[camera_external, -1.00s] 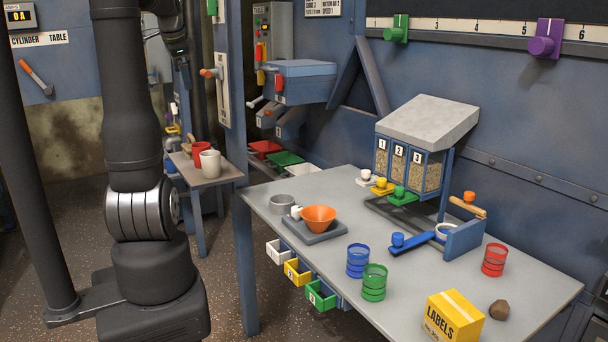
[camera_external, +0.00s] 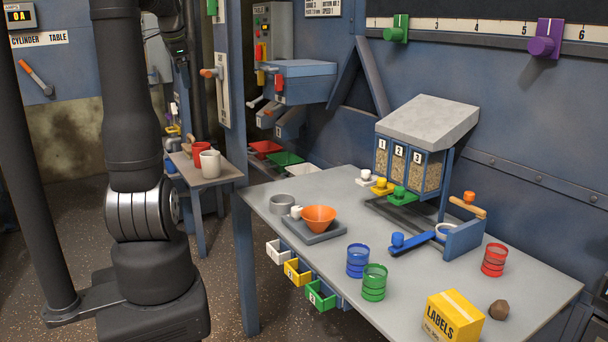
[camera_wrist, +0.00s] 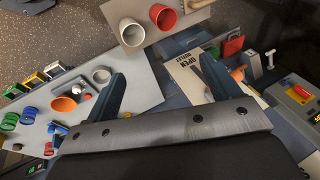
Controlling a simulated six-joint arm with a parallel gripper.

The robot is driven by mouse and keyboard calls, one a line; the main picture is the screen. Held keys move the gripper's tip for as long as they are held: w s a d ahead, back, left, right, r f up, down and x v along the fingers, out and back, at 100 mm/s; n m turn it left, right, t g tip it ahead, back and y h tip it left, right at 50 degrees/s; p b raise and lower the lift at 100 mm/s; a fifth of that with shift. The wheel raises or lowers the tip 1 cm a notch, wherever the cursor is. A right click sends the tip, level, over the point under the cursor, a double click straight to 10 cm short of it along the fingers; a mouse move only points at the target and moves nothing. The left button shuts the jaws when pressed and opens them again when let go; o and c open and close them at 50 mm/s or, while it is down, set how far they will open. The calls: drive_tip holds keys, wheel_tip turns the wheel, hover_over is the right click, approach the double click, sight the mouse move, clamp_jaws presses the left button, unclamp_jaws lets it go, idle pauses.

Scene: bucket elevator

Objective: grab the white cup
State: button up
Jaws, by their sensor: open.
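The white cup (camera_external: 210,164) stands upright on a small side table, just right of and in front of a red cup (camera_external: 200,148). In the wrist view the white cup (camera_wrist: 131,33) is at the top, its open mouth facing the camera, with the red cup (camera_wrist: 164,17) close to its right. My gripper (camera_wrist: 162,66) is open and empty. Its two fingers point toward the side table, and the white cup lies beyond the fingertips, apart from them. In the external view my arm mostly hides the gripper.
The small side table (camera_external: 221,174) stands beside a blue post. The large grey table (camera_external: 330,266) holds an orange bowl (camera_external: 319,219), a grey cup, blue, green and red containers, a hopper and a labels box (camera_external: 454,318). A panel with a lever (camera_wrist: 203,72) lies beyond the fingers.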

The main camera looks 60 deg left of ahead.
wheel_tip(320, 180, down, 10)
drive_tip(key=s+n+t+h, duration=0.1)
drive_tip(key=n+h, duration=0.3)
drive_tip(key=n, duration=0.2)
drive_tip(key=n+t+h, duration=0.5)
drive_tip(key=n+t, duration=0.4)
drive_tip(key=n, duration=0.9)
approach(216, 161)
drive_tip(key=s+d, duration=0.3)
drive_tip(key=s, duration=0.1)
drive_tip(key=s+a+f+n+t+y, duration=0.3)
drive_tip(key=f+n+t+y, duration=0.25)
drive_tip(key=n, duration=0.65)
drive_tip(key=shift+h, duration=0.25)
drive_tip(key=w, duration=1.6)
drive_tip(key=shift+w+d+r, duration=0.15)
drive_tip(key=shift+w, duration=0.05)
drive_tip(key=shift+c, duration=0.4)
drive_tip(key=c, duration=1)
